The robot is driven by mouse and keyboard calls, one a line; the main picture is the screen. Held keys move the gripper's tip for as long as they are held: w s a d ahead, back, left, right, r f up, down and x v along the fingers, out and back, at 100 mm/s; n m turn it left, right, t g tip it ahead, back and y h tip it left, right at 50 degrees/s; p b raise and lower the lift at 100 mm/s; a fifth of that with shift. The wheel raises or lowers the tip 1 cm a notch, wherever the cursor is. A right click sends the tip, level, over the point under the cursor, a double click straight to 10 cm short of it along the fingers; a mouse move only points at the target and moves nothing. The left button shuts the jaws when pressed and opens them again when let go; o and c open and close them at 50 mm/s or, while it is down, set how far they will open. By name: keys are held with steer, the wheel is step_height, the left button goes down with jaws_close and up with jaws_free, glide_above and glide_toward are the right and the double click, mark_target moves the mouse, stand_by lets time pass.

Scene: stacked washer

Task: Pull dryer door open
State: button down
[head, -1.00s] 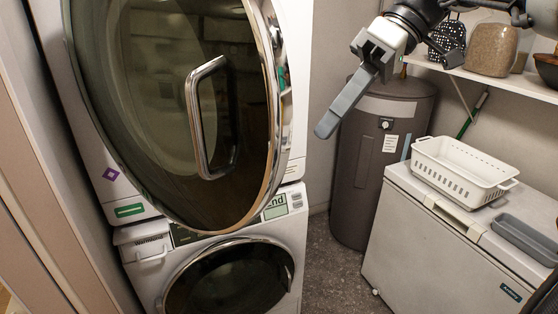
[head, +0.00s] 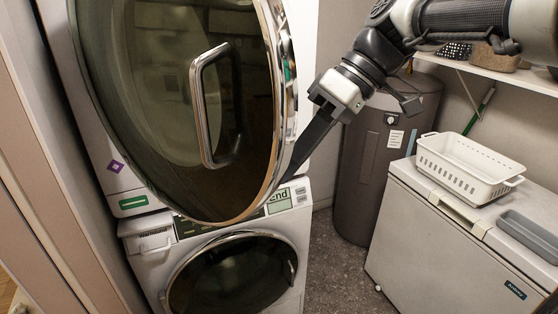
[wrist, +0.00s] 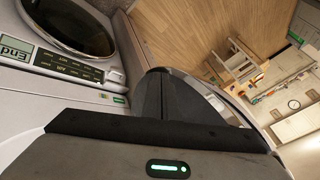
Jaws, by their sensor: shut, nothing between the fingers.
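The dryer door (head: 130,110) is the large round dark glass door of the upper machine, with a chrome rim and a chrome loop handle (head: 203,110). It stands partly open, its right edge away from the white dryer body (head: 305,60). My gripper (head: 287,178) is shut and empty. Its fingers point down and left at the lower right rim, and the tips seem to reach behind it. In the wrist view the dark fingers (wrist: 165,98) lie between the white machine front and the door's rim (wrist: 240,103). Whether they touch the rim cannot be told.
The washer (head: 240,270) with its round door stands below. A dark tank (head: 380,160) and a white chest (head: 440,240) carrying a white basket (head: 470,165) stand to the right. A shelf (head: 500,75) is above. Floor shows between the washer and the chest.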

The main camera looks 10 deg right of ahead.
steer(key=shift+s+a, duration=0.65)
steer(key=shift+s, duration=0.1)
